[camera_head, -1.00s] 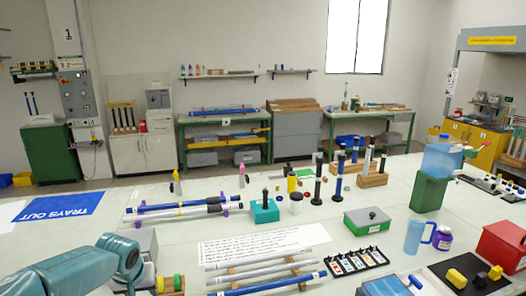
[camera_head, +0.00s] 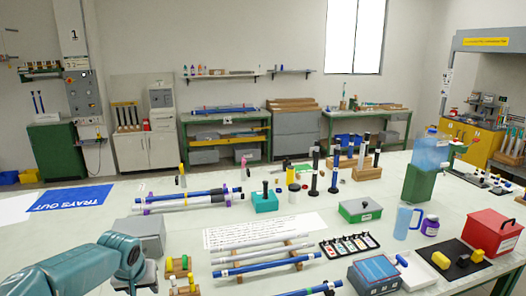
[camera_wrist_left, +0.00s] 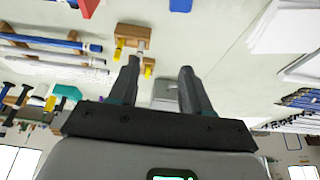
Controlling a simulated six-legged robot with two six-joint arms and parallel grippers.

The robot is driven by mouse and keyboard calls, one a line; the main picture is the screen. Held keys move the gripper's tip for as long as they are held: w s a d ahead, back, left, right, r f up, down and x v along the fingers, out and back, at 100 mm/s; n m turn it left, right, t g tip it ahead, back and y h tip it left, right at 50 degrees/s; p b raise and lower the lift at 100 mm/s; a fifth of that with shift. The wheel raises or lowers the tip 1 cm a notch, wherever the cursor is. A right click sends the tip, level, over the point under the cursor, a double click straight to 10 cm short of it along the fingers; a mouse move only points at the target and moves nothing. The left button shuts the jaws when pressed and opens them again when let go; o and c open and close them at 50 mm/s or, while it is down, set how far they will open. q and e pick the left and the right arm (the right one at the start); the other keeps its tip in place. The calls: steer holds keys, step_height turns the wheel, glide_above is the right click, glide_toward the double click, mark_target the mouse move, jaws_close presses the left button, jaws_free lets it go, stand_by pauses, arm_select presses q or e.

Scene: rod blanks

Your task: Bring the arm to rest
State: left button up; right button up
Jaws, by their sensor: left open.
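My left arm (camera_head: 75,270) is teal and reaches in from the left at the bottom of the head view. My left gripper (camera_wrist_left: 159,68) shows in the left wrist view with its two dark fingers apart and nothing between them. In the head view its fingers are mostly cut off by the bottom edge. It is near a grey box (camera_head: 148,233) and a small wooden stand with yellow and green parts (camera_head: 180,268). My right gripper is in neither view.
Rods on a wooden rack (camera_head: 262,256) lie to the right of the arm. A blue rod (camera_head: 205,194) on purple supports lies behind. A teal block (camera_head: 265,203), a green box (camera_head: 360,211) and a red box (camera_head: 490,231) stand on the white table. Bare tabletop shows between them.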

arm_select(q)
steer(key=s+d+f+m+g+h+b, duration=0.15)
steer(key=s+d+f, duration=0.25)
steer(key=f, duration=0.5)
steer(key=s+d+f+h+b, duration=0.1)
steer(key=s+d+f+b, duration=0.3)
steer(key=f, duration=0.5)
steer(key=s+d+f+g+h+b, duration=0.1)
steer(key=s+d+f+h, duration=0.1)
steer(key=s+d+f, duration=0.5)
steer(key=s+d+f+b, duration=0.1)
steer(key=s+f, duration=0.5)
steer(key=s, duration=0.2)
steer(key=s+d+f+g+b, duration=0.1)
steer(key=s+d+f+b, duration=0.1)
steer(key=s+f, duration=0.4)
steer(key=s, duration=0.3)
steer(key=shift+s+d+f+n+h+b, duration=0.15)
steer(key=shift+f+n+h+b, duration=0.15)
steer(key=shift+f+n+h, duration=0.05)
steer(key=shift+g, duration=0.25)
